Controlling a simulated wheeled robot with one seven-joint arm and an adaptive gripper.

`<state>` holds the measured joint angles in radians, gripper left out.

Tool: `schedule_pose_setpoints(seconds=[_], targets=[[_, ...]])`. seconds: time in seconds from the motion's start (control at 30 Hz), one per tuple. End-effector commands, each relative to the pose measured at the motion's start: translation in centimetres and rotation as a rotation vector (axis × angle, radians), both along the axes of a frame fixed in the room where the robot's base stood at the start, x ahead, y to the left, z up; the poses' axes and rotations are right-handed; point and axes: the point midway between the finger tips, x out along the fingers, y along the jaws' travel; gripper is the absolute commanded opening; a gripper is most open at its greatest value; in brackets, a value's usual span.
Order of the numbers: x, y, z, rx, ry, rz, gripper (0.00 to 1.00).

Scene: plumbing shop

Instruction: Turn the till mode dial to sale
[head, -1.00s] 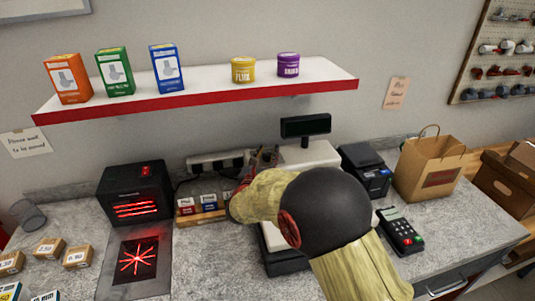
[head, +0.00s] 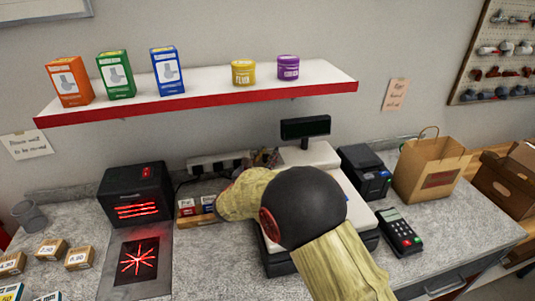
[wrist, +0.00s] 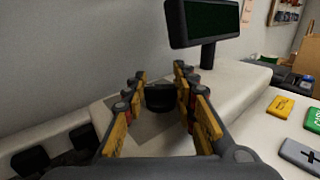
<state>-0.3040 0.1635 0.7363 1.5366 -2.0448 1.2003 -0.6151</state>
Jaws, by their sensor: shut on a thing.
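The till (head: 325,158) is a pale machine with a customer display on a post, standing on the grey counter. In the wrist view a black round dial (wrist: 160,97) sits on the till's pale sloped top. My gripper (wrist: 160,76) has its yellow and dark fingers on both sides of this dial, shut on it. The dial's markings and pointer cannot be read. In the head view my arm covers the dial and most of the till's left side; only a bit of my gripper (head: 265,157) shows behind it.
The customer display (wrist: 210,20) rises just behind the dial. Till keys (wrist: 283,106) lie at the right. A card reader (head: 399,232), black printer (head: 365,172) and paper bag (head: 432,170) stand right of the till. A shelf (head: 200,97) hangs above; a scanner (head: 137,195) stands left.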

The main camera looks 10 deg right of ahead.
Motion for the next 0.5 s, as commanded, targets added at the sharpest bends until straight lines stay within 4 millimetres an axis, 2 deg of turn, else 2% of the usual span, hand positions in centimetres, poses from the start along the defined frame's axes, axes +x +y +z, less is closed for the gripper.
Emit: schedule_pose_setpoints(seconds=[0.5], targets=[[0.16, 0.12, 0.05, 0.001, 0.001, -0.455, 0.02]])
